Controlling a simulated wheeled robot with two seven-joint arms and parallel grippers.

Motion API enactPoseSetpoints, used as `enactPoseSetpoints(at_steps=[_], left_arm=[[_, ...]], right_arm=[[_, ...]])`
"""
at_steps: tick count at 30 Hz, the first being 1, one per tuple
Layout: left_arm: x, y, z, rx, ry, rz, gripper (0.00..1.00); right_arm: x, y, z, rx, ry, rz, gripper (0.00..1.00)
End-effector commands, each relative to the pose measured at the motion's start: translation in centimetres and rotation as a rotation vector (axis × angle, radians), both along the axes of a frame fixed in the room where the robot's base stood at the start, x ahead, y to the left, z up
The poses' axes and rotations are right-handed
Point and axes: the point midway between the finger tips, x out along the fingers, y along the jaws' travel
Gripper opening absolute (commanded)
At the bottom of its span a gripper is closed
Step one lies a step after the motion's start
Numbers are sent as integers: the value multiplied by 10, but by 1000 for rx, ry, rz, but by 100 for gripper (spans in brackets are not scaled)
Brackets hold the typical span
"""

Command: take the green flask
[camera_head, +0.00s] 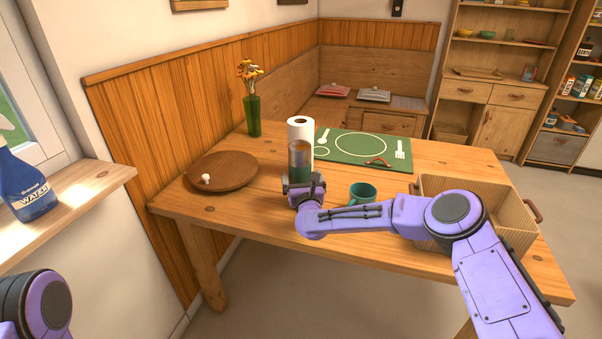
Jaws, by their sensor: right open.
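The green flask (300,158) stands upright on the wooden table, with a clear brownish upper part and a green lower part. My right gripper (302,182) is open at the flask's lower part, on the near side. The gripper hides the flask's base, and I cannot tell whether the fingers touch it or are around it. Of my left arm only a purple and dark link shows at the bottom left; its gripper is out of view.
A paper towel roll (308,128) stands close behind the flask. A teal mug (362,192) and a ribbed crate (520,236) are to the right, a round wooden board (225,172) to the left. A green placemat (345,137) and a flower vase (253,115) are farther back.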

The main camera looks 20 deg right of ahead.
Motion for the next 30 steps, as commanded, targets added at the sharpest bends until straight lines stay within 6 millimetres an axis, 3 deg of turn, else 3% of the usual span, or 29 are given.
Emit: enactPoseSetpoints(at_steps=[6,13,18,20,30], left_arm=[[1,0,4,0,-4,0,43],[1,0,4,0,-2,0,43],[1,0,4,0,-2,0,43],[1,0,4,1,-3,0,43],[1,0,3,0,-2,0,43]], right_arm=[[27,-2,-5,-1,9,3,100],[29,-3,-6,0,10,2,100],[29,-3,-6,-1,10,2,45],[30,-4,-4,-1,7,1,30],[29,-4,2,-2,7,1,30]])
